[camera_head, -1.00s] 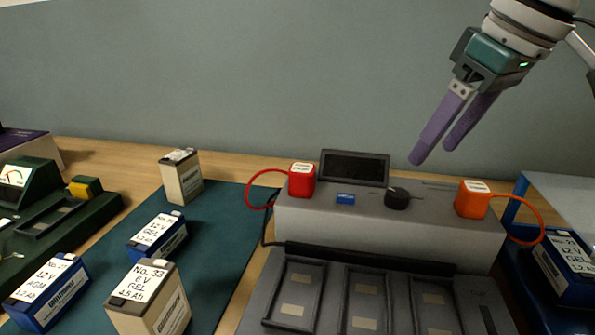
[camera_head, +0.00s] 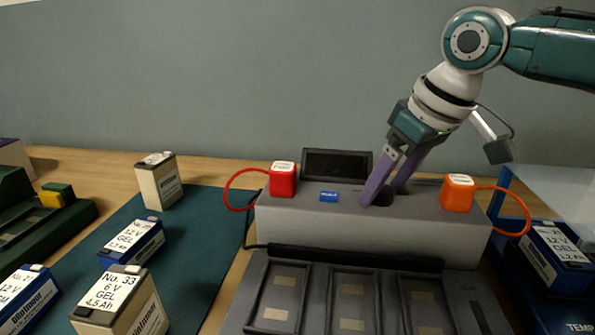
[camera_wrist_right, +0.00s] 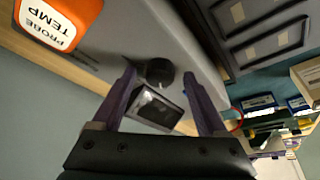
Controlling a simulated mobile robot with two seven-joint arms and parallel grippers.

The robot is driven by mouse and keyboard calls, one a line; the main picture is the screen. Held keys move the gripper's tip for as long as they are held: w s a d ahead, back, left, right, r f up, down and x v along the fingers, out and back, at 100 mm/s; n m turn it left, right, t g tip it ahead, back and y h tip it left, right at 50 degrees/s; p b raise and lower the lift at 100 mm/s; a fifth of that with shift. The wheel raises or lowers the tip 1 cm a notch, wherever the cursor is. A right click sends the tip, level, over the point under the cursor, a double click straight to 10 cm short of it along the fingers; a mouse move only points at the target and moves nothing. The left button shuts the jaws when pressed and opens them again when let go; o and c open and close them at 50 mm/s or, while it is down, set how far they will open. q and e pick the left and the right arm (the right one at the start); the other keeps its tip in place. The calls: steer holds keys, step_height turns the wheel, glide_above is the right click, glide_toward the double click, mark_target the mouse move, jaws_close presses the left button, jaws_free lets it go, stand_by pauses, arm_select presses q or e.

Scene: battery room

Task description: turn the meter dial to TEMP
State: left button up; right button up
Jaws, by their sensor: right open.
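The meter (camera_head: 300,225) is a grey box with a dark screen (camera_head: 337,164) at its back. Its black round dial (camera_head: 386,196) is on top, partly hidden behind my right gripper (camera_head: 382,197). In the right wrist view the dial (camera_wrist_right: 158,71) lies between the two purple fingertips of the open right gripper (camera_wrist_right: 159,76). I cannot tell whether the fingers touch it or where its pointer stands. An orange block (camera_head: 458,194) sits on the meter's right end; its label reads PROBE TEMP in the wrist view (camera_wrist_right: 60,20). My left gripper is not in view.
A red block (camera_head: 283,180) with a red cable and a small blue part (camera_head: 328,196) sit on the meter, left of the dial. A grey tray with slots (camera_head: 255,293) lies in front. Labelled batteries (camera_head: 130,241) stand on a teal mat (camera_head: 204,215) to the left.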

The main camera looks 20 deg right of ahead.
jaws_close()
stand_by(0.5)
